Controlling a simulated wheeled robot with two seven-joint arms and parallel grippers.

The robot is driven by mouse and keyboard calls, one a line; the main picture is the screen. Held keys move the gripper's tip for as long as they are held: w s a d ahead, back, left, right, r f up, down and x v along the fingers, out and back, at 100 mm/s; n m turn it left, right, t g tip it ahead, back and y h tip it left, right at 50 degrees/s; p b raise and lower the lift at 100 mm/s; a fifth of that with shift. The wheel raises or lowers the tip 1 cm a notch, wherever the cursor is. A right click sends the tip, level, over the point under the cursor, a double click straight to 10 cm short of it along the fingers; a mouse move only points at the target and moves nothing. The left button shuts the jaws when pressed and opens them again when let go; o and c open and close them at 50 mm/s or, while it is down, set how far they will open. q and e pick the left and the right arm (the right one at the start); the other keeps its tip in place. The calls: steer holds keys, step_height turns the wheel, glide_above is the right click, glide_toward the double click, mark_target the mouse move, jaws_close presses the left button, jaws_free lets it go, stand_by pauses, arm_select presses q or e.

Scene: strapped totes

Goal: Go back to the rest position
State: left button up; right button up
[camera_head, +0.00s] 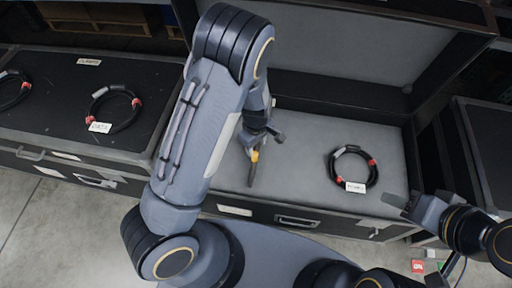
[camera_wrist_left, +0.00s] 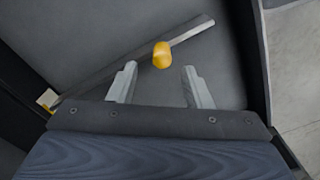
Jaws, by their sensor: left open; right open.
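My left gripper (camera_head: 263,142) is over the grey interior of an open black case (camera_head: 300,130). In the left wrist view its two fingers stand apart (camera_wrist_left: 159,69), with nothing seen held between them. Just beyond the fingertips is a yellow piece (camera_wrist_left: 162,55) on a long dark bar (camera_wrist_left: 110,72), which lies across the grey surface. The yellow piece also shows in the head view (camera_head: 255,156), below the gripper. My left arm hides part of the case. My right gripper (camera_head: 414,204) is open and empty near the case's front right corner.
A black cable coil with red ties and a white tag (camera_head: 352,184) lies in the case on the right. A closed black case (camera_head: 60,100) on the left carries two similar coils. The raised lid (camera_head: 340,45) stands behind. Another dark case (camera_head: 490,150) is at right.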

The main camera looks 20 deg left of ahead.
arm_select(q)
steer(key=shift+r, duration=0.15)
stand_by(0.4)
steer(key=s+a+r+m+t+h, duration=0.1)
steer(key=s+r+m+h, duration=0.15)
steer(key=r, duration=0.65)
steer(key=s+a+r+m+t+h, duration=0.15)
steer(key=s+r, duration=0.25)
steer(key=r, duration=0.5)
steer(key=s+a+r+m+t, duration=0.35)
steer(key=s+r+m, duration=0.45)
steer(key=s, duration=0.6)
step_height(320, 180, up, 16)
steer(key=n+p, duration=0.1)
steer(key=p, duration=1.4)
steer(key=shift+w+a+r, duration=0.15)
steer(key=shift+a, duration=0.15)
steer(key=shift+c, duration=0.4)
